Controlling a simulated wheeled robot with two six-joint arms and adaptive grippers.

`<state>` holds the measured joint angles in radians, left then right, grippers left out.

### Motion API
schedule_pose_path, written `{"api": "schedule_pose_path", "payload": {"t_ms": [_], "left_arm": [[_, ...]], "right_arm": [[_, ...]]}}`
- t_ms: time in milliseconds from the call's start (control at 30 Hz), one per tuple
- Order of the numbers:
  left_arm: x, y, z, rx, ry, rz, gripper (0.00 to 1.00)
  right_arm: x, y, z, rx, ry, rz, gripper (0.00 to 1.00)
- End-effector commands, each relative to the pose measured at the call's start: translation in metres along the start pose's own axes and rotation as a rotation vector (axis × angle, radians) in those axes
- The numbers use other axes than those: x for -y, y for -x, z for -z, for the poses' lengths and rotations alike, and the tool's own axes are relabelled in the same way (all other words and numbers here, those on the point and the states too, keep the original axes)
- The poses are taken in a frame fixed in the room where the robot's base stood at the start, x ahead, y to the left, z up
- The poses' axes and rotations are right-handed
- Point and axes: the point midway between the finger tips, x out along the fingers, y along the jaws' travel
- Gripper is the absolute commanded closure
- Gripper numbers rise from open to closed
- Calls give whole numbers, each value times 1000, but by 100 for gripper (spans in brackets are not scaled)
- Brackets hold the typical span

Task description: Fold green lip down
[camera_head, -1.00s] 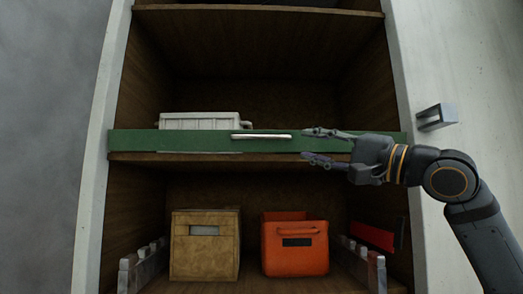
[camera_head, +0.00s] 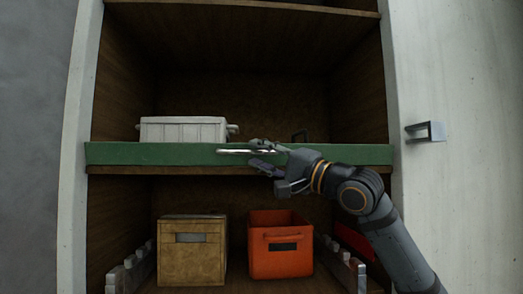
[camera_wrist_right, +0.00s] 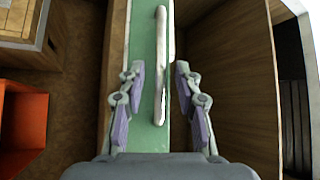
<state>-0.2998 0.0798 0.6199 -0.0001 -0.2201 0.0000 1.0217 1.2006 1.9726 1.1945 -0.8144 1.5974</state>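The green lip (camera_head: 130,153) stands upright along the front edge of the middle shelf in the head view. Its white bar handle (camera_head: 235,151) is fixed to its face. In the right wrist view the green lip (camera_wrist_right: 143,40) runs up the middle with the handle (camera_wrist_right: 160,60) on it. My right gripper (camera_head: 257,154) is at the handle's right end in the head view. In the wrist view its fingers (camera_wrist_right: 160,95) are spread on both sides of the handle, apart from it, with nothing held. My left gripper is not in view.
A white crate (camera_head: 183,130) stands on the shelf behind the lip. A tan box (camera_head: 192,260) and an orange bin (camera_head: 281,258) stand on the lower shelf. A metal bracket (camera_head: 427,131) sticks out of the right panel.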

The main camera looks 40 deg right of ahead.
Motion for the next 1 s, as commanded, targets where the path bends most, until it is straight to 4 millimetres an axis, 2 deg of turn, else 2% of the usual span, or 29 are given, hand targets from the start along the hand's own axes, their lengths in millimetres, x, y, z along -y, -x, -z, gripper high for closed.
{"api": "schedule_pose_path", "payload": {"t_ms": [67,300,667,867,1000], "left_arm": [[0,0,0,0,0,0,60],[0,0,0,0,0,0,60],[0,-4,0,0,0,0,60],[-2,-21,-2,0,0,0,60],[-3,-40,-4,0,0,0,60]], "right_arm": [[0,0,0,0,0,0,66],[0,0,0,0,0,0,99],[-2,1,-1,0,9,10,100],[-8,4,-4,-1,62,64,100],[-14,8,-7,-1,130,135,100]]}}
